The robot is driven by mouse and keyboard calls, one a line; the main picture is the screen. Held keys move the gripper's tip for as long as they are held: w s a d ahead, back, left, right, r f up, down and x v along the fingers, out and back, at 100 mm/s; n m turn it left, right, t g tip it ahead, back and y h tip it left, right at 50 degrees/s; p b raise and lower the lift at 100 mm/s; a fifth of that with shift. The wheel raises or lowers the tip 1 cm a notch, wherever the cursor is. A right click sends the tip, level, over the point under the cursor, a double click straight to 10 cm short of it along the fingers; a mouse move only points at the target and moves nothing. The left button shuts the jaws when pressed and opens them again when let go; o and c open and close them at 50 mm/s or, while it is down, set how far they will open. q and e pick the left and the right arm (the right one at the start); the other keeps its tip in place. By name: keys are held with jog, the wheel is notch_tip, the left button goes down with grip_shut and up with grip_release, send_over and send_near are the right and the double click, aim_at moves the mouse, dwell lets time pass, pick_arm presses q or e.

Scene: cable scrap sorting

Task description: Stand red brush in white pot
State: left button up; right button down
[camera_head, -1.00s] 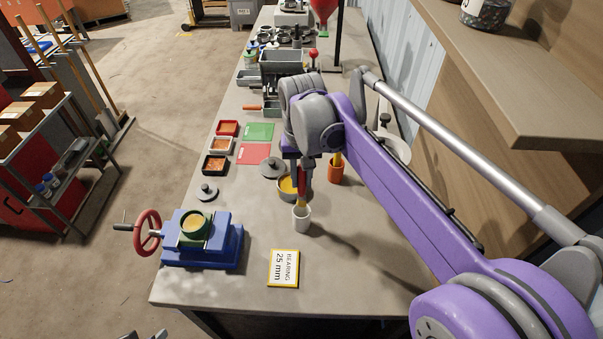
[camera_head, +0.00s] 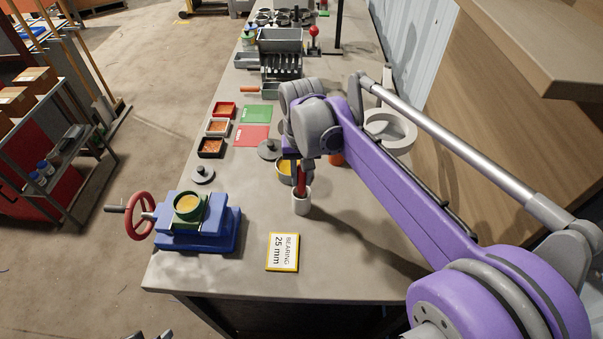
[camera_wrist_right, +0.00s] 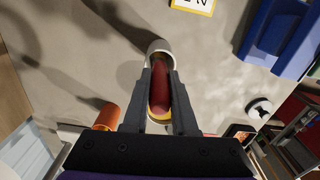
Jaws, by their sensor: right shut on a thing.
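The red brush (camera_head: 302,180) is upright, its lower end inside the white pot (camera_head: 301,205), which stands on the workbench. My right gripper (camera_head: 304,166) is shut on the brush just above the pot. In the right wrist view, the red handle (camera_wrist_right: 160,92) lies between the two fingers, with the white pot (camera_wrist_right: 160,48) at their tips. The brush's lower end is hidden in the pot, and I cannot tell whether it touches the bottom. Small grey parts at the bottom edge of the head view may be my left gripper; its state is unclear.
An orange pot (camera_head: 337,159) and a bowl with yellow contents (camera_head: 284,170) stand close behind the white pot. A blue vise (camera_head: 200,228) is at the left and a bearing sign (camera_head: 283,252) in front. The bench between them is clear.

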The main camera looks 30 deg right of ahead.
jog(key=c, duration=0.6)
grip_release()
jog(key=shift+c, duration=0.2)
notch_tip(320, 180, up, 11)
jog(key=shift+f+p, duration=0.15)
jog(key=shift+p, duration=0.3)
dwell(0.4)
jog(key=s+a+f+n+t, duration=0.1)
jog(key=s+a+f, duration=0.1)
jog(key=s+f, duration=0.3)
jog(key=s+a+f+n+t, duration=0.2)
jog(key=s+f, duration=0.3)
jog(key=f, duration=0.2)
jog(key=s+a+f+n+t+p, duration=0.1)
jog(key=s+a+f+n+t, duration=0.1)
jog(key=s+f, duration=0.3)
jog(key=shift+s+a+f, duration=0.2)
jog(key=shift+a+f, duration=0.2)
